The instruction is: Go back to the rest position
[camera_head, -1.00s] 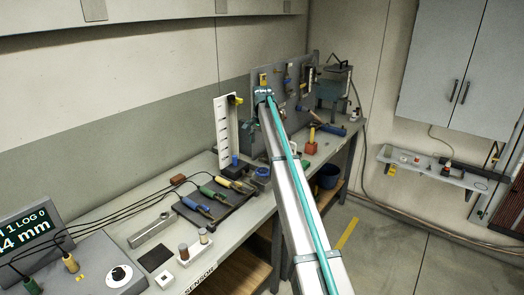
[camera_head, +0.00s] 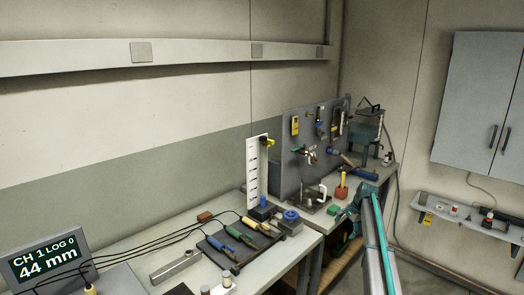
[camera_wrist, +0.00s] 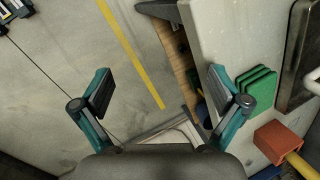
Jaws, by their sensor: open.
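My gripper (camera_wrist: 158,95) is open and empty in the wrist view, its two dark finger pads wide apart. It points down over the grey floor and the edge of a light bench top (camera_wrist: 215,35). In the head view, my arm reaches in from the lower right, and its teal end is in front of the right part of the bench. The fingers cannot be made out there.
In the wrist view, green pads (camera_wrist: 256,88) and an orange block (camera_wrist: 278,142) lie on the bench right of my gripper. The head view shows a tool tray (camera_head: 240,242), a white slotted post (camera_head: 257,170), a pegboard (camera_head: 293,165) and a wall shelf (camera_head: 470,212). Open floor lies left of the bench edge in the wrist view.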

